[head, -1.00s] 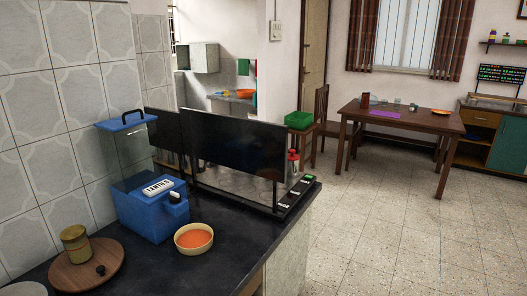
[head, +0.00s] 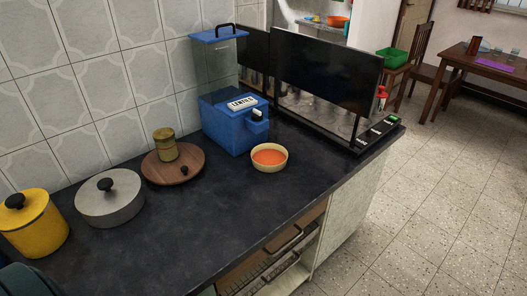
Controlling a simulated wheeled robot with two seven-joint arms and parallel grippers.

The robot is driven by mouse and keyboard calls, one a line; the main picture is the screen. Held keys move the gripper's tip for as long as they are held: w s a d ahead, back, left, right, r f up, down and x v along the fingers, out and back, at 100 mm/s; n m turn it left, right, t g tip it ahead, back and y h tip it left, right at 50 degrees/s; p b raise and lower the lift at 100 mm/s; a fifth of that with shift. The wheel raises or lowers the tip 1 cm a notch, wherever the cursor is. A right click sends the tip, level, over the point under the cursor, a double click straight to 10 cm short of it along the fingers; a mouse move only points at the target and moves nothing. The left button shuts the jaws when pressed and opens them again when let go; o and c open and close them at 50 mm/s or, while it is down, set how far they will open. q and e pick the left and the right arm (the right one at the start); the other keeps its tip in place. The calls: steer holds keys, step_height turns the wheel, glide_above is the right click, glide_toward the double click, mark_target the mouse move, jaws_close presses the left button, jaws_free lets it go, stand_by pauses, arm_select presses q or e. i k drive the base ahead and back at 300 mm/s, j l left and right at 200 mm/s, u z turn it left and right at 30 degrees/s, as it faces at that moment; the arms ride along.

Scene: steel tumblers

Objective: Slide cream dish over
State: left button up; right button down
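The cream dish (head: 269,166) is a small round bowl with a cream rim and wall, and orange contents. It stands upright on the dark countertop (head: 225,215), just in front and to the right of the blue lentils dispenser (head: 234,125). Neither of my grippers shows in the head view.
A wooden board (head: 188,160) with a small olive canister (head: 165,145) is left of the dispenser. A grey lidded pot (head: 110,203) and a yellow pot (head: 34,225) stand further left. A dark-panelled appliance (head: 325,72) is at the right. The counter's front middle is clear.

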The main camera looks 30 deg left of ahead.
mark_target(266, 157)
steer(key=u, duration=0.6)
steer(key=i+l+u, duration=0.15)
steer(key=u, duration=0.15)
steer(key=i+l+u, duration=0.1)
steer(key=l+u, duration=0.15)
steer(key=l, duration=0.15)
steer(key=i+l+u, duration=0.1)
steer(key=l+u, duration=0.2)
steer(key=i+l+u, duration=0.1)
steer(key=l, duration=0.5)
steer(key=i+l+u, duration=0.1)
steer(key=l, duration=1.1)
steer(key=i+u, duration=0.05)
